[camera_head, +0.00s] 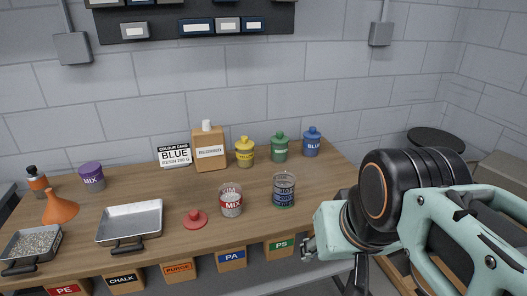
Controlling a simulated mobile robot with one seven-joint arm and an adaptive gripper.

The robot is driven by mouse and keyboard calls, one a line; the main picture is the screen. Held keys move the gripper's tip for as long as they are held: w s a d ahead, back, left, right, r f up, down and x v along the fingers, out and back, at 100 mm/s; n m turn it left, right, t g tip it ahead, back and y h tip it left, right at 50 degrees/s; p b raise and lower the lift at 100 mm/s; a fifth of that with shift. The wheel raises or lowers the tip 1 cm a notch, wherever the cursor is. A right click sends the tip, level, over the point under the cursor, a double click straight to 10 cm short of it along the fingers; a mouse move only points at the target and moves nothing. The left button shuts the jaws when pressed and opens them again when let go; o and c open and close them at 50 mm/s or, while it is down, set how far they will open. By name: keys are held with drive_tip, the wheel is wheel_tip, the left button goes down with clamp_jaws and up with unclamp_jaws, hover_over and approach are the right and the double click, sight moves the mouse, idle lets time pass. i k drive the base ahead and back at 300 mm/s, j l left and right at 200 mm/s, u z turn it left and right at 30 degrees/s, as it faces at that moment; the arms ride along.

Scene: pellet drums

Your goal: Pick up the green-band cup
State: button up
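A clear cup (284,190) stands upright on the wooden table at the right of centre, with dark blue and greenish markings around its side. My arm reaches in from the right. The small metal part of my gripper (308,249) shows at the table's front right, to the right of and nearer than the cups. Its fingers are mostly hidden, so its opening is unclear. Nothing visible is held.
Yellow (245,152), green (280,147) and blue (312,143) bottles stand behind the cups. Labelled bins sit below the table's front edge. The right end of the tabletop is clear.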

sight(283, 191)
drive_tip(key=i+l, duration=0.15)
drive_tip(key=l, duration=0.15)
drive_tip(key=i+l, duration=0.35)
drive_tip(key=l, duration=0.25)
drive_tip(key=i+l+u, duration=0.1)
drive_tip(key=i, duration=0.4)
drive_tip(key=k+l, duration=0.1)
drive_tip(key=l, duration=0.2)
drive_tip(key=l+z, duration=0.1)
drive_tip(key=l, duration=0.2)
drive_tip(key=k, duration=0.05)
